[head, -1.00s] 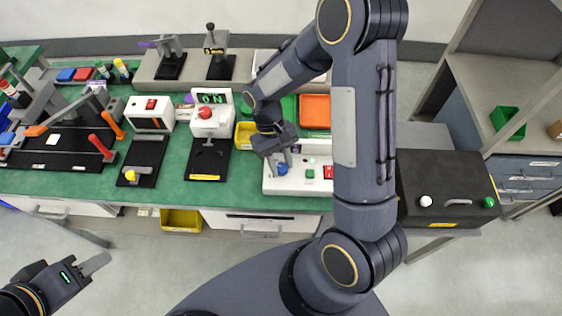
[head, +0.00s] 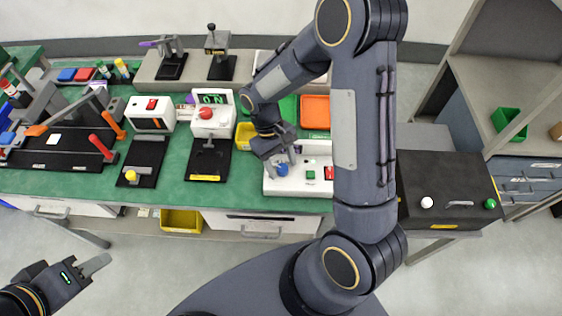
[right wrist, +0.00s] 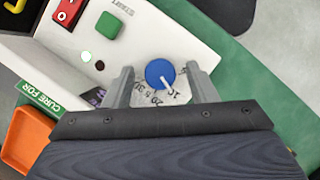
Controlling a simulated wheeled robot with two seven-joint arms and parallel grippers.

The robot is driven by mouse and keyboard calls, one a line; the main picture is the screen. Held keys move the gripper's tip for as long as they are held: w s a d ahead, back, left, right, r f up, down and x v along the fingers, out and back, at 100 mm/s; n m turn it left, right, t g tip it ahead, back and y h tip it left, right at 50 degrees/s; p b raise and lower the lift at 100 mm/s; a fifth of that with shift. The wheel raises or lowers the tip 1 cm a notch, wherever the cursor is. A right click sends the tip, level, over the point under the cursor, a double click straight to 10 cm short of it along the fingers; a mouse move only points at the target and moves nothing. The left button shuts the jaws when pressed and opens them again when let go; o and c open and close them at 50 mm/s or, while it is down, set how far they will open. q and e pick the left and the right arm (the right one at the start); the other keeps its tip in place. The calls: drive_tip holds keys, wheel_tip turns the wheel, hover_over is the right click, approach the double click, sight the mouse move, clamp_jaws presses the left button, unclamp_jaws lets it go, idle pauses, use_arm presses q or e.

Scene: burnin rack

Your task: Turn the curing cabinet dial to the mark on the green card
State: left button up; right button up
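The white curing cabinet (head: 312,185) stands on the green bench. Its blue dial (right wrist: 160,73) has a white pointer towards the lower right in the wrist view, beside printed numbers, apparently near 10. It also shows in the head view (head: 282,170). My right gripper (right wrist: 160,70) is open, one finger on each side of the dial with gaps to both. A green card (right wrist: 38,97) reads "CURE FOR"; I cannot see a value on it. My left gripper (head: 98,265) hangs over the floor at lower left; its finger gap cannot be made out.
The cabinet has a green button (right wrist: 109,25) and a red switch (right wrist: 68,12). An orange tray (head: 315,112) lies behind it. A device with a red knob (head: 205,113) stands to the left. A black box (head: 445,185) is to the right, beyond my right arm.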

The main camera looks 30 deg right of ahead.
drive_tip(key=v, duration=0.7)
drive_tip(key=shift+w+r+b, duration=0.2)
drive_tip(key=shift+r+b, duration=0.1)
drive_tip(key=shift+r, duration=0.05)
idle(0.4)
